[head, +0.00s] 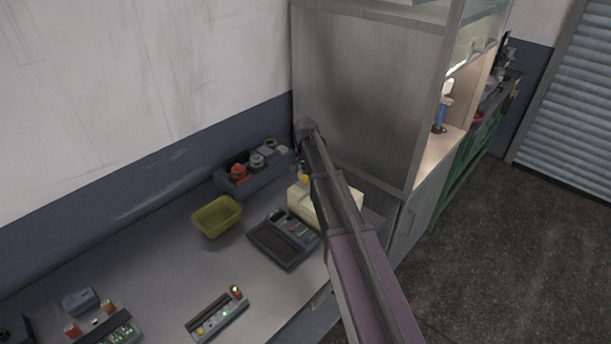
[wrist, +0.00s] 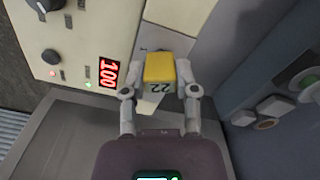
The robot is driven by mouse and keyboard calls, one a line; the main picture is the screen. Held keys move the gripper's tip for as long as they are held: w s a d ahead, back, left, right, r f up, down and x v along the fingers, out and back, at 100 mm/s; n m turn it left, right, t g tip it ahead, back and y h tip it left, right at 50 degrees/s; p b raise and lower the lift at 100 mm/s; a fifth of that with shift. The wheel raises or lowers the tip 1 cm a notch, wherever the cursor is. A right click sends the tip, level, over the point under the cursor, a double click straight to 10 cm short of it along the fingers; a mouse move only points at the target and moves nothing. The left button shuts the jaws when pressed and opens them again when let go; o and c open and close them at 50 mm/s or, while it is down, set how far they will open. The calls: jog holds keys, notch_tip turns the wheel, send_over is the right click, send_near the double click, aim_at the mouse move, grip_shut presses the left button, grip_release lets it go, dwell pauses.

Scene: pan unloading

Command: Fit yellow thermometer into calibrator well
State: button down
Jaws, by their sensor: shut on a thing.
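The cream calibrator (wrist: 85,28) has a red display reading 100, dark knobs and small lights. The thermometer is beside its right edge, over a pale grey part. The well is not clearly visible, and I cannot tell whether the probe is in it. In the head view the calibrator (head: 349,204) is partly behind my arm, and a bit of yellow (head: 304,178) shows above it.
A yellow-green bowl (head: 217,216) and a dark caddy (head: 250,170) stand to the left. A tall grey cabinet (head: 365,85) rises close behind. The bench's middle left is clear.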

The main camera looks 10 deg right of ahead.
jog(key=shift+f, duration=0.2)
jog(key=shift+c, duration=1.5)
grip_release()
jog(key=shift+r, duration=0.15)
notch_tip(320, 180, up, 10)
jog(key=p, duration=1)
jog(key=s+f+n+b, duration=0.2)
jog(key=s+f+b, duration=0.2)
jog(key=s, duration=0.5)
jog(key=s+f+n+b, duration=0.2)
jog(key=s+f+b, duration=0.3)
jog(key=s, duration=0.5)
jog(key=s+f+n+b, duration=0.2)
jog(key=s+f+b, duration=0.2)
jog(key=s, duration=0.6)
jog(key=shift+f+b, duration=0.3)
